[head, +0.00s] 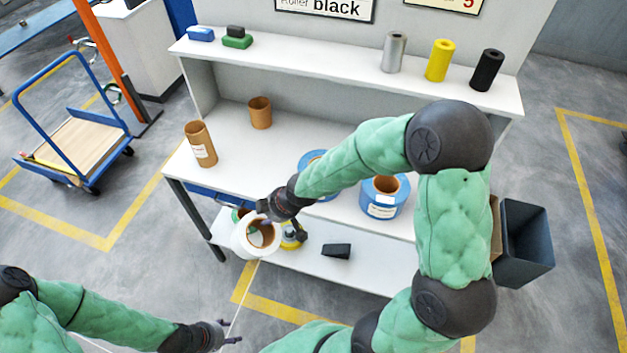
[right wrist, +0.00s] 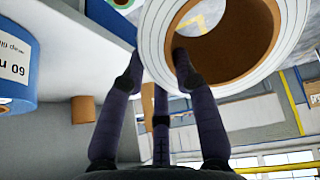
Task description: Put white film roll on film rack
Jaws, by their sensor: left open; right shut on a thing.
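The white film roll (head: 240,243) has a brown cardboard core and hangs in front of the workbench's left part, above the lower shelf. My right gripper (head: 267,212) is shut on the roll's wall at its upper edge. In the right wrist view the roll (right wrist: 150,40) is large, with one finger of my right gripper (right wrist: 158,68) inside the core. A thin white strand runs from the roll down towards my left gripper (head: 230,338), which is open at the bottom of the head view. I cannot clearly make out the film rack.
Blue tape rolls (head: 385,205) and brown cores (head: 200,143) stand on the workbench (head: 235,150). The lower shelf (head: 370,268) bears a black block (head: 336,250) and a yellow-black item (head: 293,236) beside the roll. A dark bin (head: 525,245) stands at right, a blue cart (head: 75,140) at left.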

